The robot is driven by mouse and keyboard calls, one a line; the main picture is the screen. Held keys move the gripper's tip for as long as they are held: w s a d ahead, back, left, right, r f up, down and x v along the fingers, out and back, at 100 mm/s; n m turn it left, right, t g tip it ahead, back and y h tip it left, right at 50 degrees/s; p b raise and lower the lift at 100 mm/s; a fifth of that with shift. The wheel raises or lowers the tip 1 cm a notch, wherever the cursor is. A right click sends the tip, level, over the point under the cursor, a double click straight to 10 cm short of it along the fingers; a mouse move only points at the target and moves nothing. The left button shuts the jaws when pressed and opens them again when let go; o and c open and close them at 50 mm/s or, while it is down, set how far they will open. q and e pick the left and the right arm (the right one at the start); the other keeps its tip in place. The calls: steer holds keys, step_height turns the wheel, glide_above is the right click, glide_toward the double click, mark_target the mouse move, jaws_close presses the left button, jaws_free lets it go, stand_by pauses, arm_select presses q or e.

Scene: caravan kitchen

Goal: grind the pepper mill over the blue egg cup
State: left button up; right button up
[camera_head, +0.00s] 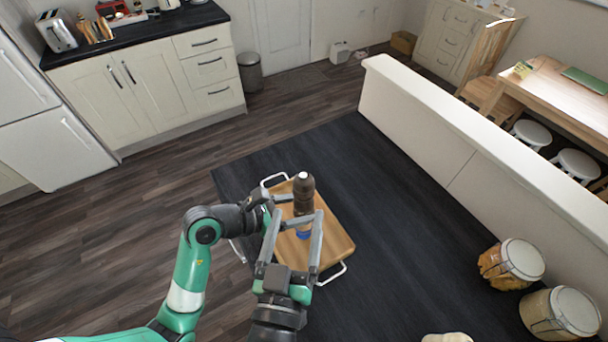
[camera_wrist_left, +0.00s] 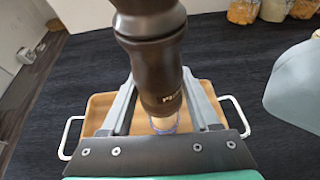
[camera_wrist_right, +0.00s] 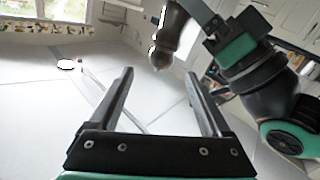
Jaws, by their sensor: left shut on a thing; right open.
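The dark brown pepper mill (camera_head: 303,190) stands upright in my left gripper (camera_head: 288,209), which is shut on its body. In the left wrist view the mill (camera_wrist_left: 150,50) sits between the fingers. The blue egg cup (camera_head: 303,235) stands on the wooden tray (camera_head: 332,235) below the mill. In the left wrist view the cup's blue rim (camera_wrist_left: 165,131) shows around something pale, partly hidden by the mill. My right gripper (camera_head: 297,214) is open and empty in front of the mill; in the right wrist view the mill (camera_wrist_right: 168,38) is beyond its fingertips.
The tray has white handles and lies on the dark worktop (camera_head: 400,230). Two glass jars (camera_head: 512,263) (camera_head: 562,313) stand at the right, beside a low white wall (camera_head: 480,150).

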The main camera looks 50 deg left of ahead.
mark_target(304, 183)
steer(key=w+a+n, duration=0.1)
steer(key=w+a, duration=0.7)
steer(key=w, duration=0.1)
steer(key=shift+n, duration=0.3)
jaws_close()
steer(key=shift+w+d+m+t+h, duration=0.1)
steer(key=shift+m+t+h, duration=0.3)
steer(key=shift+h, duration=0.1)
steer(key=shift+w+d+m+t+h, duration=0.1)
steer(key=shift+m+t+h, duration=0.2)
steer(key=shift+m+h, duration=0.15)
steer(key=shift+f, duration=0.1)
jaws_free()
